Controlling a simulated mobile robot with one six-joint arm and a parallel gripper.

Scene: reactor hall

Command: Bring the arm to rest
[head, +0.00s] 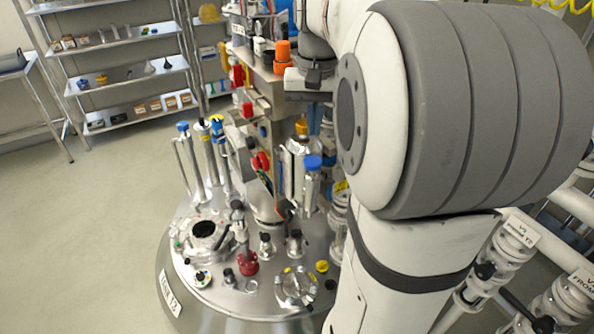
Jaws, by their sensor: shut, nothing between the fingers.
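My arm fills the right half of the head view, with a large grey ribbed joint and white links close to the camera. Part of a white link and a dark grey wrist section show at the top centre, in front of the equipment rack.
A round steel reactor lid (217,273) with ports, valves and upright tubes stands below centre, left of my arm. An equipment rack (266,92) rises behind it. Labelled pipes (507,247) run at the lower right. Steel shelves (122,72) stand at the back left. The left floor (90,230) is clear.

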